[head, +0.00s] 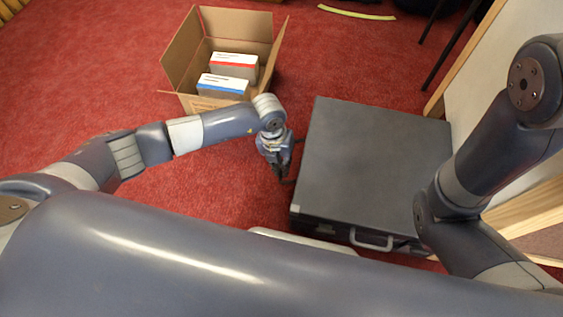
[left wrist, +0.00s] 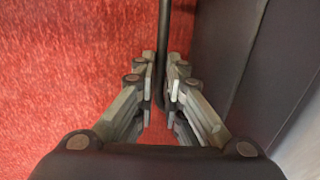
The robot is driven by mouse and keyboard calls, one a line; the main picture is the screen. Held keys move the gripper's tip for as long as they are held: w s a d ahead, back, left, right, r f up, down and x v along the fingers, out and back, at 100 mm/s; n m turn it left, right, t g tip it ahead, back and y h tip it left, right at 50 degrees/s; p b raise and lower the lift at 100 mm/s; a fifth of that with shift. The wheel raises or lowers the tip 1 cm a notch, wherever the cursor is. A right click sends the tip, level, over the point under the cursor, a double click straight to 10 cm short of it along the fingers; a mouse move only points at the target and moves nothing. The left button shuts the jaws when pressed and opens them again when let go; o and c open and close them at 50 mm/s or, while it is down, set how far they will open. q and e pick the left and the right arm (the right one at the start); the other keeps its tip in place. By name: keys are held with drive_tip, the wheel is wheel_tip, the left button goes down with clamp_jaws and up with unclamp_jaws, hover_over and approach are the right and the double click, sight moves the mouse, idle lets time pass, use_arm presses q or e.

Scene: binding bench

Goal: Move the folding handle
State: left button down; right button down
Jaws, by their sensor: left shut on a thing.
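A dark grey case (head: 375,160) lies flat on the red carpet, with a light handle (head: 372,240) on its front side. My left gripper (head: 280,172) is at the case's left side, pointing down. In the left wrist view, my left gripper (left wrist: 161,88) is shut on a thin dark bar, which I take to be the folding handle (left wrist: 163,30). The bar runs up between the fingers, beside the case's dark wall (left wrist: 225,50). The fingers hide part of the bar. My right gripper is not in view.
An open cardboard box (head: 205,103) with two white cartons, one blue-striped (head: 222,85) and one red-striped (head: 235,66), stands behind my left forearm. A pale board (head: 500,60) with wooden edges stands at the right. Red carpet is clear between box and case.

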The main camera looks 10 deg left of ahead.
use_arm(q)
drive_tip(key=f+h, duration=0.1)
drive_tip(key=h, duration=0.1)
drive_tip(key=shift+f+h, duration=0.15)
drive_tip(key=shift+h, duration=0.15)
drive_tip(key=h+b, duration=0.1)
drive_tip(key=f+h, duration=0.1)
drive_tip(key=shift+d+f+h+b, duration=0.15)
drive_tip(key=shift+d+h+b, duration=0.15)
drive_tip(key=shift+b, duration=0.1)
drive_tip(key=h+b, duration=0.1)
drive_tip(key=f+h+b, duration=0.1)
drive_tip(key=shift+d+b, duration=0.3)
drive_tip(key=shift+d+h+b, duration=0.25)
drive_tip(key=shift+h+b, duration=0.75)
drive_tip(key=shift+d+h+b, duration=0.2)
drive_tip(key=shift+h+b, duration=0.2)
drive_tip(key=c, duration=1.7)
unclamp_jaws()
drive_tip(key=shift+r, duration=0.1)
